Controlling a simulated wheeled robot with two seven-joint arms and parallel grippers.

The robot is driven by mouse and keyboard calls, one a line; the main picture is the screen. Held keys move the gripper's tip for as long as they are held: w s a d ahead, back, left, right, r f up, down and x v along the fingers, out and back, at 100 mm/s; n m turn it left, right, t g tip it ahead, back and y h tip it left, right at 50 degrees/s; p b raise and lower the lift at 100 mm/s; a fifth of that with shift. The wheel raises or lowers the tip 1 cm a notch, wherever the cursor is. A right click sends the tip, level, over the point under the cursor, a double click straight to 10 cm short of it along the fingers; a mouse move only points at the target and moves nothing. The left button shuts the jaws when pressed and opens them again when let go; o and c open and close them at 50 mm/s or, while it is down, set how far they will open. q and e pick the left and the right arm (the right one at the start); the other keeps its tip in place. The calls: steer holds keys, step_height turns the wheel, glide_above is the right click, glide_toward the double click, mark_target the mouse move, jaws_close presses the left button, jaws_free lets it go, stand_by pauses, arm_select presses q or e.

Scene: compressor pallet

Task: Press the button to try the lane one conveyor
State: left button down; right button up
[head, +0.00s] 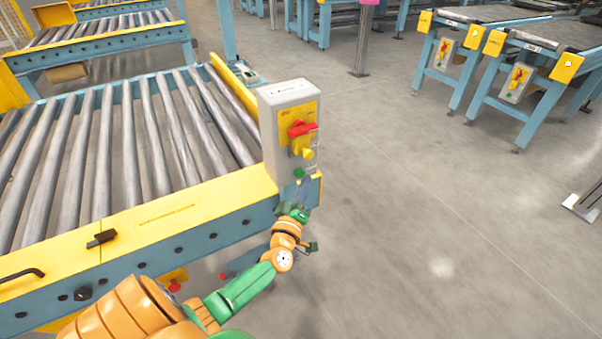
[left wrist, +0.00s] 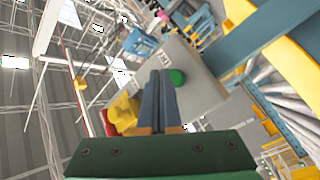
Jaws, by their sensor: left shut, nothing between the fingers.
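A grey control box (head: 273,125) stands at the near right corner of the roller conveyor (head: 120,225). Its face has a yellow plate with a red switch (head: 302,128), a yellow knob (head: 307,153), and a green button (head: 299,173) below them. My left gripper (head: 299,184) is just below the green button, pointing up at the box. In the left wrist view its two fingers (left wrist: 160,76) are shut and empty, and the green button (left wrist: 178,77) appears right beside their tips. I cannot tell whether they touch it. My right gripper is in neither view.
A small red button (head: 174,286) on a yellow plate sits low on the conveyor's side. Other conveyors with similar boxes (head: 517,80) stand at the upper right. The grey floor (head: 420,220) right of the box is clear.

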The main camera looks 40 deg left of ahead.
arm_select(q)
steer(key=shift+d, duration=0.2)
steer(key=shift+s+d+p, duration=0.25)
steer(key=shift+s+d, duration=0.1)
steer(key=shift+d, duration=0.4)
steer(key=shift+s+d+p, duration=0.3)
steer(key=shift+d, duration=0.45)
steer(key=shift+s+d+p, duration=0.25)
steer(key=shift+s+d, duration=0.1)
steer(key=shift+d, duration=0.4)
